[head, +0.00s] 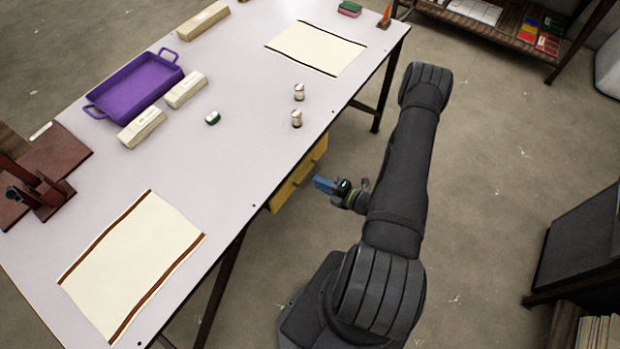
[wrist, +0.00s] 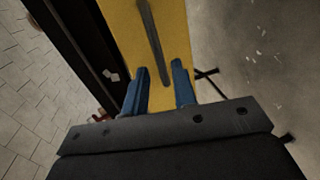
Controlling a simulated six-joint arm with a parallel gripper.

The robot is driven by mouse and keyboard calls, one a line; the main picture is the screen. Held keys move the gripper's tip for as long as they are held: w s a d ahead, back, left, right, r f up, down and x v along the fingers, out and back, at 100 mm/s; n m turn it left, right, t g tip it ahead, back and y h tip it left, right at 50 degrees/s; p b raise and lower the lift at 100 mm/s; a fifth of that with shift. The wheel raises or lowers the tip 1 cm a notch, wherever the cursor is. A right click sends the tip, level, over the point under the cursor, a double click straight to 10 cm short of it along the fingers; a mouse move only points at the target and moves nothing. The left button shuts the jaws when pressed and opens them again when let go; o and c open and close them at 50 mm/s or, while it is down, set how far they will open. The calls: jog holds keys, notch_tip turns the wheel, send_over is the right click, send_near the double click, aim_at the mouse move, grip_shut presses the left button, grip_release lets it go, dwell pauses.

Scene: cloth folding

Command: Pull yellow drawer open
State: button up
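The yellow drawer (head: 298,178) sits under the edge of the table in the head view, with its front facing my arm. In the wrist view its yellow front (wrist: 122,42) fills the upper middle, and a long dark handle bar (wrist: 152,42) runs along it. My gripper (head: 322,184) is just off the drawer front in the head view. In the wrist view its two blue fingers (wrist: 163,85) are apart, with the lower end of the handle showing between them. I cannot tell whether either finger touches the handle.
The white table (head: 225,150) stands above the drawer, its edge close to my gripper. On it are a purple tray (head: 90,106), several light blocks, two small pale pieces and two cream cloths (head: 135,255).

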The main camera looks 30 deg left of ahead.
aim_at(310, 178)
jog(key=shift+x, duration=2.45)
grip_shut()
